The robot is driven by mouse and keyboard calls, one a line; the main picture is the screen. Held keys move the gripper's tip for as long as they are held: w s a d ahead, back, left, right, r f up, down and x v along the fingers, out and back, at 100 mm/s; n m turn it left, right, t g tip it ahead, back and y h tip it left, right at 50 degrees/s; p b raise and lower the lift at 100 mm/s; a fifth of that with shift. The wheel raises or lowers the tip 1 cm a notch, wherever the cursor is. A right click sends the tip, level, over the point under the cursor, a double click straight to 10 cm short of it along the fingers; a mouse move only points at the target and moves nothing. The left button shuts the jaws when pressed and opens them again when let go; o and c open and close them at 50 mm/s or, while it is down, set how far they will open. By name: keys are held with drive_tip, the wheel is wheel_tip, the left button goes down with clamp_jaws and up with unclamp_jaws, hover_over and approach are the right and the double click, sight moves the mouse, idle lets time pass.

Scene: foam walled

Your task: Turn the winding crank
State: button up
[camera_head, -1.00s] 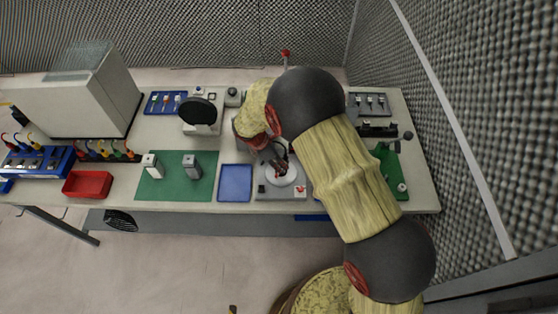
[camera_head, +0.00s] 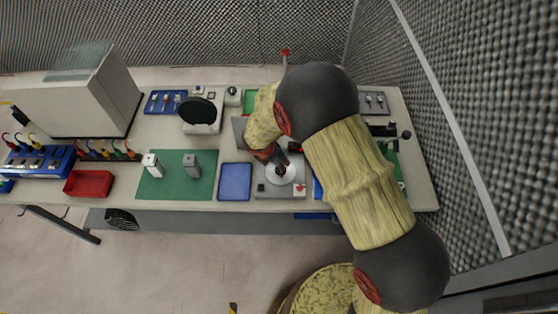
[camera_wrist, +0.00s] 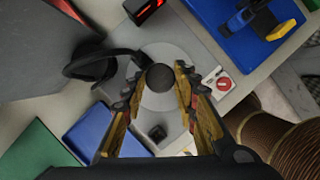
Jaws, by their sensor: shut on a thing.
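The winding crank has a pale round disc (camera_head: 273,180) on a grey base plate (camera_head: 265,193) near the front edge of the bench. The disc also shows in the wrist view (camera_wrist: 178,58). A dark round crank knob (camera_wrist: 160,77) stands above it, between my fingertips. My gripper (camera_wrist: 157,82) is shut on this knob, one finger on each side, from above. In the head view my gripper (camera_head: 279,166) reaches over the disc and hides part of it. The crank's arm under the knob is mostly hidden.
A small red knob (camera_wrist: 224,83) sits on the base's corner. A blue tray (camera_head: 235,182) lies just left of the base, and a green mat (camera_head: 150,187) with two grey blocks is further left. A dark curved loop (camera_wrist: 90,68) is close to my fingers.

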drive_tip(key=shift+s+d+n+t+y, duration=0.15)
drive_tip(key=shift+n+y, duration=0.15)
drive_tip(key=shift+n, duration=0.65)
drive_tip(key=shift+w+n+t+y, duration=0.15)
drive_tip(key=shift+n+y, duration=0.15)
drive_tip(key=shift+n, duration=0.65)
drive_tip(key=shift+s+n+y, duration=0.1)
drive_tip(key=shift+n+y, duration=0.2)
drive_tip(key=shift+n, duration=0.3)
drive_tip(key=o, duration=1.1)
drive_tip(key=shift+o, duration=0.2)
drive_tip(key=v, duration=1.2)
drive_tip(key=shift+s, duration=0.15)
drive_tip(key=shift+f, duration=0.1)
